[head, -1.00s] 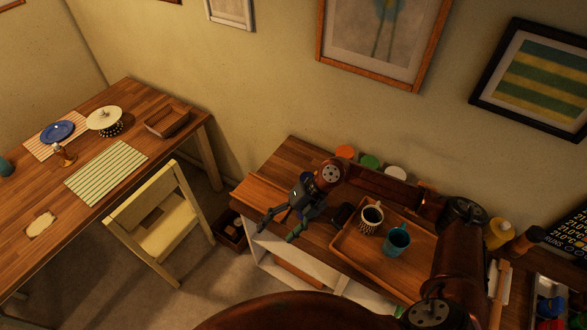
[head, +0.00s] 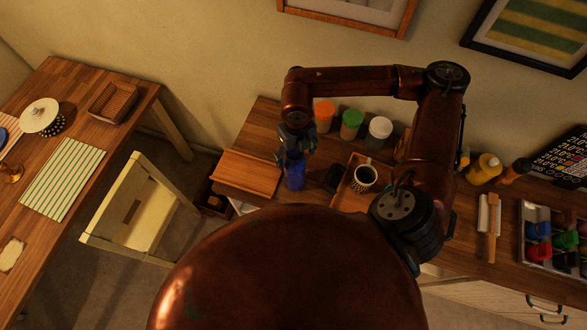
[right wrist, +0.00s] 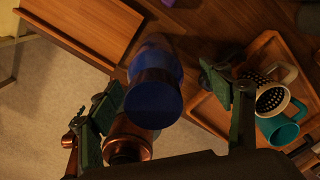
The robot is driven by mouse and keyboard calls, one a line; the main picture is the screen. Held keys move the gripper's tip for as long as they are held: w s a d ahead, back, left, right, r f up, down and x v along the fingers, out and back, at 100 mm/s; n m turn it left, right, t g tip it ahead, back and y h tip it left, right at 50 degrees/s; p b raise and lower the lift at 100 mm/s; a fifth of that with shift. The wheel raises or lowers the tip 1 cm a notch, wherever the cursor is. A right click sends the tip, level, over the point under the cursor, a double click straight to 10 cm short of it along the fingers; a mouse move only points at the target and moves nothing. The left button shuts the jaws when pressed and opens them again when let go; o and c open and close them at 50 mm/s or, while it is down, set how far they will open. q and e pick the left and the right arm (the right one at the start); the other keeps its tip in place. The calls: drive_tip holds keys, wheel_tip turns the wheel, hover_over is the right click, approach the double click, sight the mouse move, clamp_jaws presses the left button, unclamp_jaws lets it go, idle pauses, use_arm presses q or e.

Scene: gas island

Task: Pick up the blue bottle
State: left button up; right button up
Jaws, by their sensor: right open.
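The blue bottle (head: 294,173) stands upright on the wooden counter, between the slanted wooden stand and the tray. My right gripper (head: 294,150) is at its upper part, and hides its top in the head view. In the right wrist view the blue bottle (right wrist: 154,95) shows between the two spread green-padded fingers of my right gripper (right wrist: 172,112). The gripper is open; I see no clear contact of either finger with the bottle. My left gripper is not in view.
The slanted wooden stand (head: 247,174) is just left of the bottle. A wooden tray (head: 347,196) with a patterned mug (head: 364,177) is at the right; a teal mug (right wrist: 280,125) shows in the wrist view. Jars with orange (head: 325,107), green (head: 352,117) and white (head: 380,127) lids stand behind.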

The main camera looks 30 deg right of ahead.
drive_tip(key=shift+s+a+f+p, duration=0.1)
drive_tip(key=shift+a+f+p, duration=0.15)
drive_tip(key=shift+f, duration=0.95)
drive_tip(key=shift+a+f+p, duration=0.1)
drive_tip(key=shift+f+p, duration=0.2)
drive_tip(key=shift+f, duration=0.85)
drive_tip(key=shift+c, duration=0.5)
clamp_jaws()
drive_tip(key=shift+r, duration=0.1)
